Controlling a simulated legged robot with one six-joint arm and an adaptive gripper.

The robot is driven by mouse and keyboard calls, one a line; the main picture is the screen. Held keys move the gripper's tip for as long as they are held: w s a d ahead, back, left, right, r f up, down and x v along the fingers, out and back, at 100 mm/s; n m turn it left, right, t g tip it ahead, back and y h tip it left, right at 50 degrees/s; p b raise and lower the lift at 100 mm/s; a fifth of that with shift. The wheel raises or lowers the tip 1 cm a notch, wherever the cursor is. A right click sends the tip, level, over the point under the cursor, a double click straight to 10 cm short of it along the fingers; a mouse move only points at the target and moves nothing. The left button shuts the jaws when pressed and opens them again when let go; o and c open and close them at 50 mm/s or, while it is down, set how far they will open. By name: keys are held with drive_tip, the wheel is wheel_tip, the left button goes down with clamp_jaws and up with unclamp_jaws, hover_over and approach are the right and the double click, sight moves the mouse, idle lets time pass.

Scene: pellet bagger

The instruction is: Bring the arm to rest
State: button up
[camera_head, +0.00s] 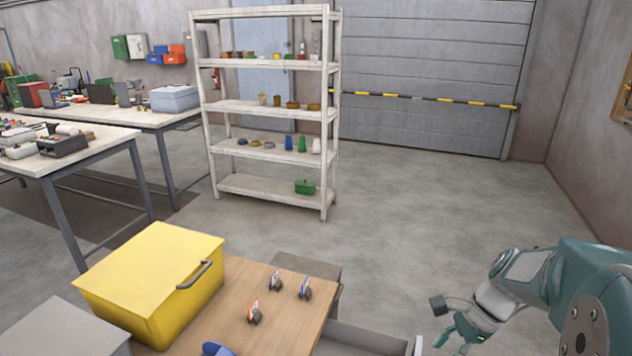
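My arm (590,300) comes in from the lower right corner, teal and grey. My gripper (441,322) is at its left end, above the floor to the right of the wooden table. Its dark upper fingertip and teal lower finger stand apart, with nothing seen between them. Part of the lower finger is near the bottom edge of the picture.
A yellow box (150,275) with a handle and several small clips stand on the wooden table (285,325). An open grey drawer (365,342) lies left of my gripper. A white shelf (270,110) stands behind. The floor (430,200) ahead is clear.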

drive_tip(key=s+a+r+n+t+h, duration=0.5)
drive_tip(key=s+a+r+n, duration=0.3)
drive_tip(key=n, duration=0.8)
drive_tip(key=s+r+t, duration=0.1)
drive_tip(key=s+r, duration=0.2)
drive_tip(key=s, duration=0.1)
drive_tip(key=shift+s+a+n, duration=0.25)
drive_tip(key=shift+a+n, duration=0.1)
drive_tip(key=shift+n, duration=0.05)
drive_tip(key=shift+r, duration=0.1)
